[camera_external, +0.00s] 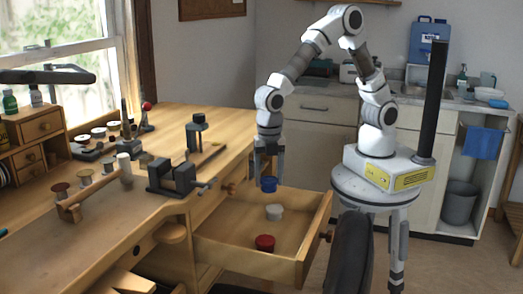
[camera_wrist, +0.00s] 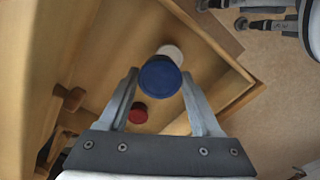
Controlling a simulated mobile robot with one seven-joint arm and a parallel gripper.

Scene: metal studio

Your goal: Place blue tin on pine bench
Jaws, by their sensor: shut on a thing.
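The blue tin (camera_external: 268,184) is a small round tin held between the fingertips of my gripper (camera_external: 268,165), above the open drawer (camera_external: 215,246). In the wrist view the blue tin (camera_wrist: 160,76) sits between the two fingers of my gripper (camera_wrist: 160,85), its flat blue lid facing the camera. The pine bench (camera_external: 95,235) stands to the left of my arm, with its wooden top higher than the drawer floor. The gap between the tin and the drawer floor is hard to judge.
The drawer holds a white tin (camera_external: 274,212) and a red tin (camera_external: 265,243). Bare wood shows along the bench's front part.

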